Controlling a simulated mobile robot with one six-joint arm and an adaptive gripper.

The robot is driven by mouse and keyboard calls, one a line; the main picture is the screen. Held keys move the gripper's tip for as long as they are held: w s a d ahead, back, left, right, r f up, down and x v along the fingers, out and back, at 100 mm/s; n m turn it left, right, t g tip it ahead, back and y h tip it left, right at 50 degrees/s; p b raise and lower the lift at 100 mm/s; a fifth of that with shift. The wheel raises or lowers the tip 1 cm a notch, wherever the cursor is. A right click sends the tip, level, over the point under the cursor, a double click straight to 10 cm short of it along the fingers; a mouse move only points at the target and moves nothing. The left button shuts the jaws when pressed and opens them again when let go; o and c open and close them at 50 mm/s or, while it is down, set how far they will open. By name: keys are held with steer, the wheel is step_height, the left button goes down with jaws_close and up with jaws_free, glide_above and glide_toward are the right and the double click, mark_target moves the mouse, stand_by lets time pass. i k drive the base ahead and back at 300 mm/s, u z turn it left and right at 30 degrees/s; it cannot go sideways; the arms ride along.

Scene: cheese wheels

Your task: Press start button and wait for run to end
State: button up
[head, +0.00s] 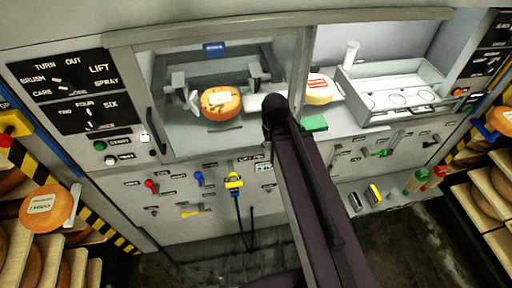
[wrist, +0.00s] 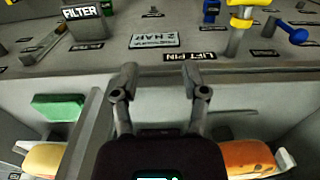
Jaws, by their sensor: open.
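The green start button (head: 99,146) is on the left panel of the machine in the head view, beside a small label that seems to read START. A pale button (head: 110,160) sits just below it. My gripper (wrist: 161,82) shows in the wrist view with its two fingers apart and nothing between them. It points at the front panel near the LIFT PIN label (wrist: 190,56), well to the right of the start button. In the head view my arm hides the gripper. An orange cheese wheel (head: 220,102) is in the left chamber; the start button is not in the wrist view.
A second cheese (head: 320,89) and a green block (head: 314,123) are at the right bay, near a metal tray (head: 365,112). A yellow-and-blue plug (head: 234,181) and several knobs stick out from the lower panel. Shelves of cheese (head: 45,210) flank the machine.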

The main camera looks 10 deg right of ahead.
mark_target(99, 146)
steer(key=u, duration=4.55)
steer(key=i, duration=0.1)
steer(key=z, duration=3.15)
